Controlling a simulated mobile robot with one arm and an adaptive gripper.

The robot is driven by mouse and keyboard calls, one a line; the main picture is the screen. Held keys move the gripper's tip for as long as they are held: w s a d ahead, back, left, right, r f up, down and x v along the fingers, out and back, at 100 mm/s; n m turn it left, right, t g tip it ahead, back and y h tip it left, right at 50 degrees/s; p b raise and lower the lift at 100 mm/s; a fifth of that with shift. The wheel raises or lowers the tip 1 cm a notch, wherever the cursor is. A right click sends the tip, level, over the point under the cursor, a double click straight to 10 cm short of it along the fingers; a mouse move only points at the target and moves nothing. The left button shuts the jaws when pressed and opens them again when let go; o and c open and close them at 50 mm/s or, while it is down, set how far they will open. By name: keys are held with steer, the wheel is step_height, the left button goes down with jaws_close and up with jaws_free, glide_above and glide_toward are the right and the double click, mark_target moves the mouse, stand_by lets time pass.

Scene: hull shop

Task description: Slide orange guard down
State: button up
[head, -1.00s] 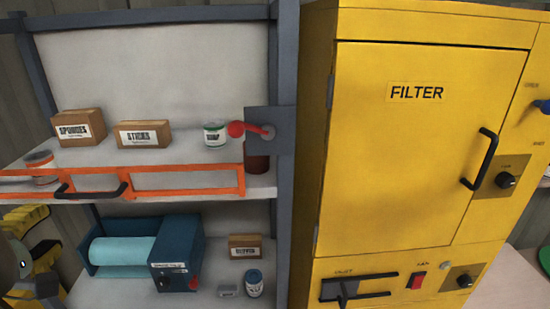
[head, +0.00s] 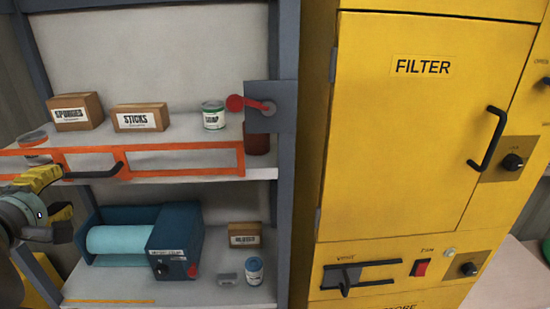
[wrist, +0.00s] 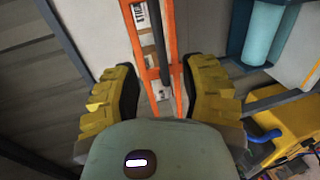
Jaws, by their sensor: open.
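The orange guard (head: 185,148) is an open frame across the front of the upper shelf, with a black bar handle (head: 92,173) near its left part. My gripper (head: 64,194) is at the left in the head view, just below and left of the handle, with yellow fingers open. In the wrist view, the orange guard (wrist: 141,48) and the dark handle bar (wrist: 160,50) appear ahead, in line with the gap between my spread fingers (wrist: 158,88). I cannot tell whether the handle is between the fingertips. My gripper holds nothing.
Boxes marked sponges (head: 76,111) and sticks (head: 140,118), and a soap can (head: 213,115), stand on the upper shelf. A red-knobbed lever (head: 235,103) is on the right post. A blue roll machine (head: 178,245) sits below. The yellow filter cabinet (head: 420,150) stands right.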

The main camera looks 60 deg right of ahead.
mark_target(82, 176)
steer(key=x, duration=0.6)
steer(key=shift+d, duration=0.45)
steer(key=shift+x, duration=0.8)
steer(key=shift+o, duration=0.3)
steer(key=shift+a, duration=0.15)
jaws_close()
steer(key=shift+w, duration=0.1)
